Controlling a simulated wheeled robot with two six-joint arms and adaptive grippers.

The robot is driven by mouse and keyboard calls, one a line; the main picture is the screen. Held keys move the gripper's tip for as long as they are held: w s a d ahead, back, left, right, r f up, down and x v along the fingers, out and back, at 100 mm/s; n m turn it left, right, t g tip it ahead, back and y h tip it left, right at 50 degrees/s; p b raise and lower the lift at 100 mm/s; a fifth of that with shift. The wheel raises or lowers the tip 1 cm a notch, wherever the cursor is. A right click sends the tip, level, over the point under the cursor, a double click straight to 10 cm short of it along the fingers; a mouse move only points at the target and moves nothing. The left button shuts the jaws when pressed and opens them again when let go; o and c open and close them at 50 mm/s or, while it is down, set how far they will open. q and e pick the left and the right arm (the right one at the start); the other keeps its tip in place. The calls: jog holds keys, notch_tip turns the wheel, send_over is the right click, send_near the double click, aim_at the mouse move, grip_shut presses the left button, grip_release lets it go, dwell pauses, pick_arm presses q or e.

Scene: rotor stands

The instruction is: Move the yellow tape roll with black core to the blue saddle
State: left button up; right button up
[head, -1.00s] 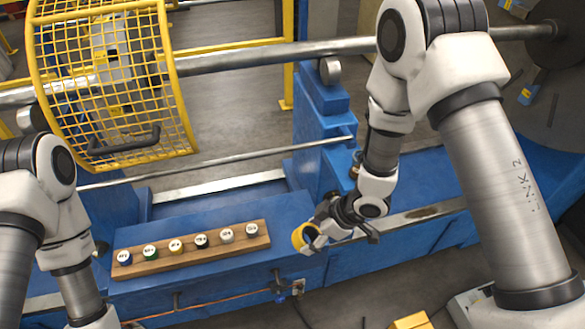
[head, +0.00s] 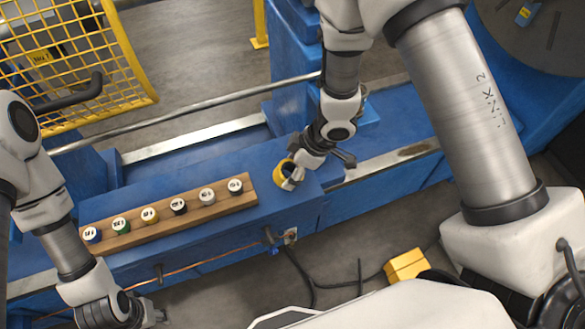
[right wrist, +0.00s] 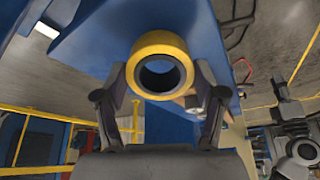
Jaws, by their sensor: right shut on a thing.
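I cannot tell whether the roll touches the blue surface. A blue upright block (head: 290,108) stands behind my right arm, partly hidden; I cannot tell whether it is the saddle. My left gripper (head: 150,316) is at the lower left, apart from the roll; its fingers are unclear.
A wooden rack (head: 168,218) with several labelled, coloured caps lies on the blue bed (head: 232,228), left of the roll. A metal rod (head: 195,112) runs behind it. A yellow mesh guard (head: 65,60) stands at the upper left. A yellow box (head: 406,264) lies on the floor.

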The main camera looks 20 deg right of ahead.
jog(key=shift+s+r, duration=0.1)
jog(key=shift+s, duration=0.25)
jog(key=o, duration=0.9)
jog(key=shift+w, duration=0.1)
jog(key=shift+o, duration=1.3)
jog(key=shift+w, duration=0.1)
jog(key=shift+r+p, duration=0.25)
jog(key=shift+p, duration=0.15)
notch_tip(320, 180, up, 7)
jog(key=p, duration=0.8)
jog(key=shift+r, duration=0.2)
